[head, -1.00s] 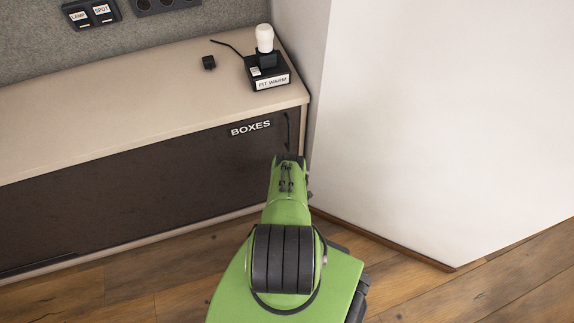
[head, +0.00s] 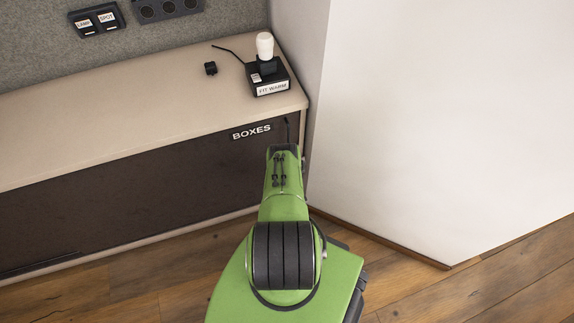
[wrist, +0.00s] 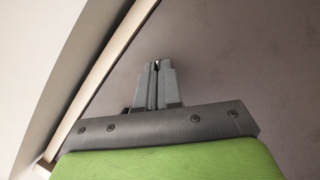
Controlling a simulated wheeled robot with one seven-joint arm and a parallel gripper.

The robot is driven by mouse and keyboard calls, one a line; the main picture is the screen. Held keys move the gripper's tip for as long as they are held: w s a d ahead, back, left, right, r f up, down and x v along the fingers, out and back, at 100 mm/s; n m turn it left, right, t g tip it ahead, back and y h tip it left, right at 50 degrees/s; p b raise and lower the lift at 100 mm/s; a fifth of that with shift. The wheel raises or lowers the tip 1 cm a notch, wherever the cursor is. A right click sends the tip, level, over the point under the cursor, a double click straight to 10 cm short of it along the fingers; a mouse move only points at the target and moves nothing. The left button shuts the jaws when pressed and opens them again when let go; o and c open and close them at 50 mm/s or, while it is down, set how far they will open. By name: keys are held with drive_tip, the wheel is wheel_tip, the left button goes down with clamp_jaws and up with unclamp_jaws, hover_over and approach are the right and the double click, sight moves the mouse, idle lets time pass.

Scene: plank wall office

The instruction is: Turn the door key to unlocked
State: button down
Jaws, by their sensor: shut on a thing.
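The dark door panel (head: 130,195) is the front of a low cabinet and carries the label BOXES (head: 251,132). It fills much of the wrist view (wrist: 250,60). My gripper (wrist: 156,66) is at the door's surface near its right end, with its grey fingers nearly together on a small dark thing between the tips. I take this to be the door key, mostly hidden by the fingers. Its turn angle cannot be read. In the head view my green arm covers the gripper and the lock.
The beige cabinet top (head: 110,130) holds a black box labelled FIT WARM (head: 272,88) with a white bulb (head: 265,45), and a small black cube (head: 211,68). A white wall (head: 440,120) stands close right of my arm. Wooden floor (head: 480,285) lies below.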

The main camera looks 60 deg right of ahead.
drive_tip(key=shift+s+d+r+m+t+y+p, duration=0.15)
drive_tip(key=shift+m+t+y, duration=0.4)
drive_tip(key=shift+m, duration=0.6)
drive_tip(key=shift+f+m+t+y+p, duration=0.1)
drive_tip(key=shift+m+t+y+p, duration=0.15)
drive_tip(key=shift+m+y, duration=0.65)
drive_tip(key=shift+s+d+r+m+t+y+p, duration=0.15)
drive_tip(key=shift+m+t+y, duration=0.3)
drive_tip(key=shift+m, duration=0.9)
drive_tip(key=shift+a, duration=0.1)
drive_tip(key=c, duration=1.3)
unclamp_jaws()
